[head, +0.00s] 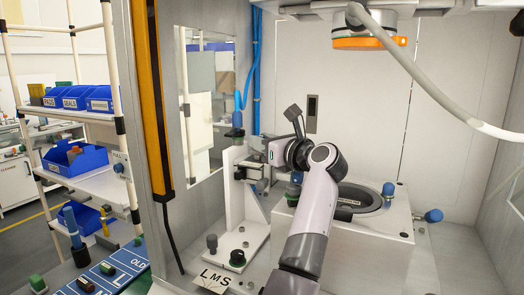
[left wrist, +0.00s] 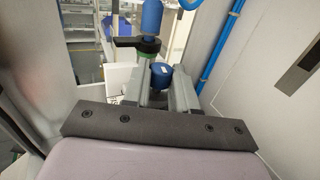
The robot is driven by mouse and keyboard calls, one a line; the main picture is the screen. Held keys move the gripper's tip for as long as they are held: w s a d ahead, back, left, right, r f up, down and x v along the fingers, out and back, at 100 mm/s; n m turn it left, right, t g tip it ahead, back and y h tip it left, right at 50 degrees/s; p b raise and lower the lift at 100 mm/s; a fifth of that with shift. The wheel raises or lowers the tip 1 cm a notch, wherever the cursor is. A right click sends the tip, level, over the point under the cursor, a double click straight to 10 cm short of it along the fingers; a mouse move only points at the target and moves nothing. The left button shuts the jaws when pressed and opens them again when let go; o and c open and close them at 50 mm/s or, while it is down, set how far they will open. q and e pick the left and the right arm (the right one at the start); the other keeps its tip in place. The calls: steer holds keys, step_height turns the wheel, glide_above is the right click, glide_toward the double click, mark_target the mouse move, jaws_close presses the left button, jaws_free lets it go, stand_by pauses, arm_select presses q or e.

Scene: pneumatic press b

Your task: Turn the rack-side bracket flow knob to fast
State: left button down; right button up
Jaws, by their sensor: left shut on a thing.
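The white bracket (head: 235,195) stands upright inside the press enclosure, beside the left wall with the window. In the left wrist view a round blue knob (left wrist: 162,76) with a small white mark sits between the fingers of my left gripper (left wrist: 165,90). The gripper is shut on this knob. In the head view my left gripper (head: 250,172) reaches the bracket's upright from the right, and its fingers hide the knob there. Above it, a black lever (left wrist: 135,43) with green and blue parts sits on top of the bracket. My right gripper is not in view.
A white press block (head: 365,235) with a dark round plate stands right of the bracket, with blue knobs (head: 433,215) at its right. An orange-banded press head (head: 370,42) and a pale hose hang above. A rack with blue bins (head: 75,158) stands outside left.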

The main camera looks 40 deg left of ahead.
arm_select(q)
steer(key=shift+g, duration=0.3)
steer(key=c, duration=0.9)
jaws_free()
steer(key=shift+d, duration=0.1)
steer(key=d+b, duration=0.1)
steer(key=d, duration=0.6)
steer(key=shift+s+b, duration=0.4)
steer(key=shift+s, duration=0.05)
